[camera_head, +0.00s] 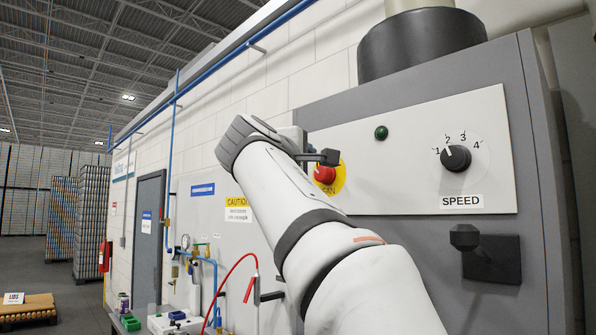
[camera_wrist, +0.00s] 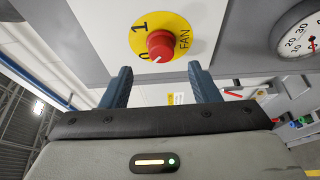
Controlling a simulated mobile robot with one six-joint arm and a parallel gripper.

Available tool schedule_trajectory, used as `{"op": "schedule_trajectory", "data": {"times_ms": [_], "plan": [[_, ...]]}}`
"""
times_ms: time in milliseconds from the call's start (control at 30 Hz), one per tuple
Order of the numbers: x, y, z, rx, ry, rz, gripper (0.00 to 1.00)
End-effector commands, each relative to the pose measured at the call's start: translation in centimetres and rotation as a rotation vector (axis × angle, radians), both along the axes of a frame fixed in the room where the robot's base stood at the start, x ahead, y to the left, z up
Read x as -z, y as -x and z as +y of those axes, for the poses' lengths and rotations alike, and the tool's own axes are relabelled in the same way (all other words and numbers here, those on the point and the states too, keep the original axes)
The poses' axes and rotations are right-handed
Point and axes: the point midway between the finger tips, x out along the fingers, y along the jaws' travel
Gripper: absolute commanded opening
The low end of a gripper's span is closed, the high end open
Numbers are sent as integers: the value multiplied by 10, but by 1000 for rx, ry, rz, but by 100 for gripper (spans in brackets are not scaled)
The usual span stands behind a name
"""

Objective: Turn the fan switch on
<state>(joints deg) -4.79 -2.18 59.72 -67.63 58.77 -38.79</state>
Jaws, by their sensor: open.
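The fan switch is a red knob on a yellow disc marked 0, 1 and FAN. In the wrist view the knob (camera_wrist: 160,44) is in full sight, and its white mark appears to point toward the 0. In the head view the knob (camera_head: 325,174) is partly covered by my arm. My gripper (camera_wrist: 160,72) is open and empty. In the wrist view its two blue-grey fingers are spread on either side below the knob, apart from it. In the head view a dark part of my gripper shows just above the knob.
The white panel (camera_head: 410,120) also carries a green light (camera_head: 381,133) and a black SPEED knob (camera_head: 456,158) at the right. A black handle (camera_head: 465,237) sits below it. A red hose (camera_head: 233,270) and blue pipes are at the left. A gauge (camera_wrist: 302,32) shows in the wrist view.

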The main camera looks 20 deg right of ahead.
Motion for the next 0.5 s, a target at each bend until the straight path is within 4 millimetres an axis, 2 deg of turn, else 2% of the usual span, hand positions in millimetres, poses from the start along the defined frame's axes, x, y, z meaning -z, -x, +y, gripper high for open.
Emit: {"op": "schedule_trajectory", "data": {"times_ms": [300,500], "plan": [[-1,-34,-38,4,-2,3,55],[1,-45,-50,1,-4,2,55]]}}
